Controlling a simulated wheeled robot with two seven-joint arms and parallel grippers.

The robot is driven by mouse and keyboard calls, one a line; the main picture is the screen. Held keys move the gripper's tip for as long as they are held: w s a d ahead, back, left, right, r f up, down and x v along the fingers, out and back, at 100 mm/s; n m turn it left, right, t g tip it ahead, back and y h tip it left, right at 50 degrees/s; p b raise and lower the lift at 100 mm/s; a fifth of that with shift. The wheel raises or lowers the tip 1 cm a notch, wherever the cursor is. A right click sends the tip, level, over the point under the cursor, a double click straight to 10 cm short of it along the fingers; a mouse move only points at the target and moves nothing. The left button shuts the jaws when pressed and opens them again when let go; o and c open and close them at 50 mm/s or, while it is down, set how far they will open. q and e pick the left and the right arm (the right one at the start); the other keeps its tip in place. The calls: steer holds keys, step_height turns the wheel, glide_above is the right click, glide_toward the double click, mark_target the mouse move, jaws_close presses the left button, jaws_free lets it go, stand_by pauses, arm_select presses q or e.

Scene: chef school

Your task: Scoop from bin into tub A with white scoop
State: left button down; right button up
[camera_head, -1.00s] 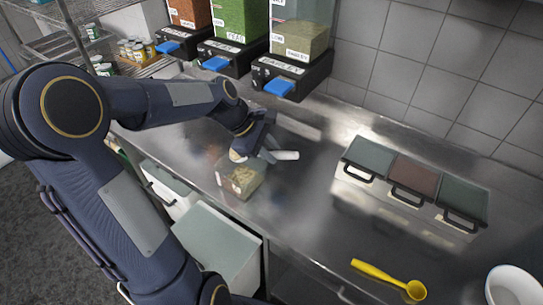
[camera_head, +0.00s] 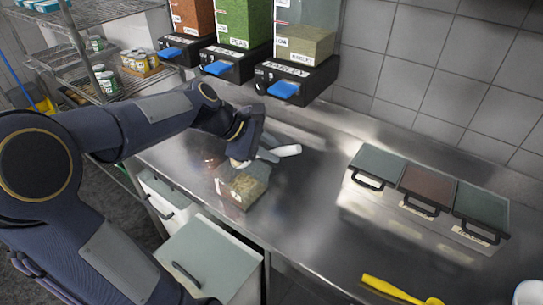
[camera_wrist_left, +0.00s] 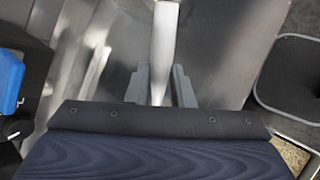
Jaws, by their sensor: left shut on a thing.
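My left gripper (camera_head: 262,152) is shut on the handle of the white scoop (camera_head: 287,151), just above and behind a clear tub. The handle also shows between the fingers in the left wrist view (camera_wrist_left: 164,45). The scoop's bowl end is mostly hidden by the gripper. The clear tub (camera_head: 242,187) holds tan, grainy contents and stands near the counter's front edge; its label is too small to read. Below the counter, a white bin (camera_head: 210,258) has a grey lid with a dark handle. My right gripper is not in view.
Three lidded containers (camera_head: 425,195) stand in a row at the right. A yellow scoop (camera_head: 395,289) lies near the front edge. Dispensers with blue levers (camera_head: 284,89) line the back. The middle of the steel counter (camera_head: 310,205) is clear.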

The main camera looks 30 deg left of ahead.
arm_select(q)
steer(key=shift+a+r+n+t+b, duration=0.35)
steer(key=shift+n+t+b, duration=0.45)
steer(key=shift+b, duration=0.9)
steer(key=shift+a+r+n+t+b, duration=0.35)
steer(key=shift+t+b, duration=0.7)
steer(key=shift+b, duration=0.6)
steer(key=shift+a+r+n+t+b, duration=0.35)
steer(key=shift+n+t+b, duration=0.45)
steer(key=shift+b, duration=0.9)
steer(key=shift+r, duration=0.1)
